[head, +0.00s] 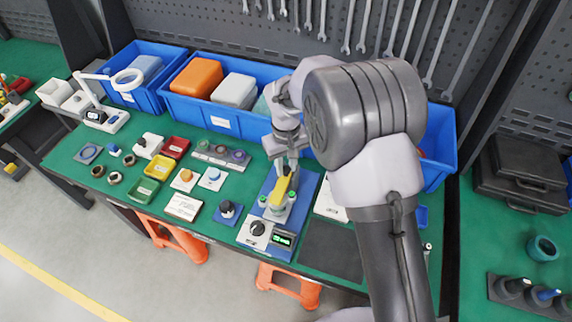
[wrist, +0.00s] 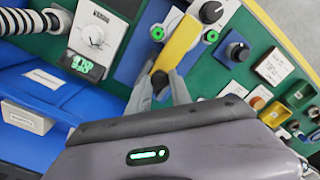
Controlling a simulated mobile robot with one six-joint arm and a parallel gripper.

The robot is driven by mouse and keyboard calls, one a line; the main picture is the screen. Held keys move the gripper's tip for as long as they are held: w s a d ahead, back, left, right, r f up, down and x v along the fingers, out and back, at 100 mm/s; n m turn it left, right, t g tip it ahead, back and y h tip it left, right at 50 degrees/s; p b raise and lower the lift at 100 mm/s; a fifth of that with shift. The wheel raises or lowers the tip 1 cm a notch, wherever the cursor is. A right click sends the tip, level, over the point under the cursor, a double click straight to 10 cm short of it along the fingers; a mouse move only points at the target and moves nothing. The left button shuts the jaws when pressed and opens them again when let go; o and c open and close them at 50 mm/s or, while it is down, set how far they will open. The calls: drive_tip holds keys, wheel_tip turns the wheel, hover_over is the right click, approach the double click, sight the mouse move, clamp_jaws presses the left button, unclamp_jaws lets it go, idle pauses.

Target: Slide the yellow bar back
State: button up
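The yellow bar (head: 280,194) lies on a test fixture with a blue base (head: 305,187), between two green-ringed round parts. In the wrist view the yellow bar (wrist: 181,42) runs slantwise between the green rings (wrist: 158,33). My gripper (head: 288,168) points down at the far end of the bar. In the wrist view its two fingers (wrist: 162,80) stand at that end, with a small dark part between the tips. I cannot tell whether they grip it or only stand around it.
A dial with a green display (head: 283,238) stands at the fixture's front. Blue bins (head: 188,100) line the back. A dark mat (head: 331,250) lies empty at the front right.

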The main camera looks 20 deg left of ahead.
clamp_jaws()
